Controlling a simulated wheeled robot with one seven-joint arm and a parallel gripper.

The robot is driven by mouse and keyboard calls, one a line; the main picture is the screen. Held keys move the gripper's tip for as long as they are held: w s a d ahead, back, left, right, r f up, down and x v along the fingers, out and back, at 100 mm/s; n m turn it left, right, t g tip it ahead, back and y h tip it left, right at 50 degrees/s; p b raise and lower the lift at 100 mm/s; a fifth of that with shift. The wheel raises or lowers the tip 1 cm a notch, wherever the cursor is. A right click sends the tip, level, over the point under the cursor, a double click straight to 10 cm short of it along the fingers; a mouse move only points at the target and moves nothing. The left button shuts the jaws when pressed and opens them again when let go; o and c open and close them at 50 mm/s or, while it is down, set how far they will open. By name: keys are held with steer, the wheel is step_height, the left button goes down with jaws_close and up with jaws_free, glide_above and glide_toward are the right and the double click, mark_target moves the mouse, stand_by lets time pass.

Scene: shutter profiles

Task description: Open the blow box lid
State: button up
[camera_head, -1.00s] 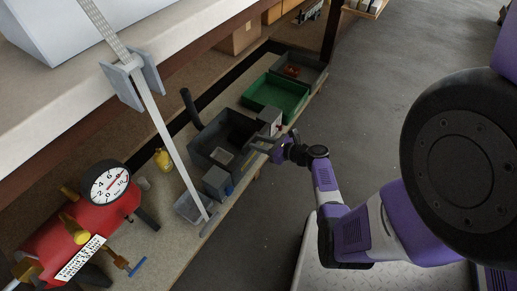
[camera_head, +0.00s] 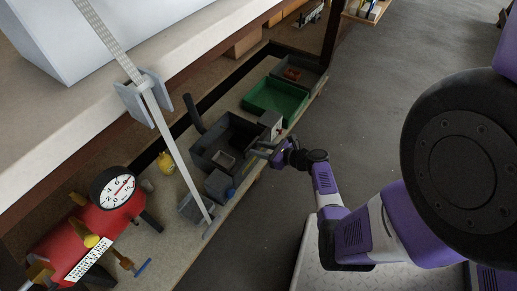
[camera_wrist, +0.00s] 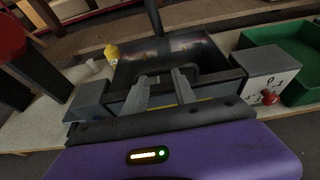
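The blow box (camera_head: 205,158) is a dark grey box on the low shelf, with a dark upper face or interior. I cannot clearly tell whether its lid is raised. In the wrist view the blow box (camera_wrist: 205,50) lies straight ahead, and a dark handle-like bar crosses its near side. My gripper (camera_head: 262,150) is at the box's front side in the head view. In the wrist view my gripper (camera_wrist: 160,82) has its two grey fingers apart, with their tips close to that bar. Whether they touch it is unclear. I see nothing held between them.
A white-faced control box with a red knob (camera_wrist: 269,98) sits right of the blow box. A green tray (camera_head: 277,99) is beyond it. A small grey box (camera_head: 217,184) stands on the near side. A red tank with a gauge (camera_head: 118,191) is at left. Open floor lies right.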

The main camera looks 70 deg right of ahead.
steer(key=r+p, duration=0.2)
steer(key=s+r+p, duration=0.1)
steer(key=r+p, duration=0.2)
steer(key=shift+a+r, duration=0.1)
steer(key=shift+r, duration=0.25)
steer(key=shift+p, duration=0.35)
stand_by(0.6)
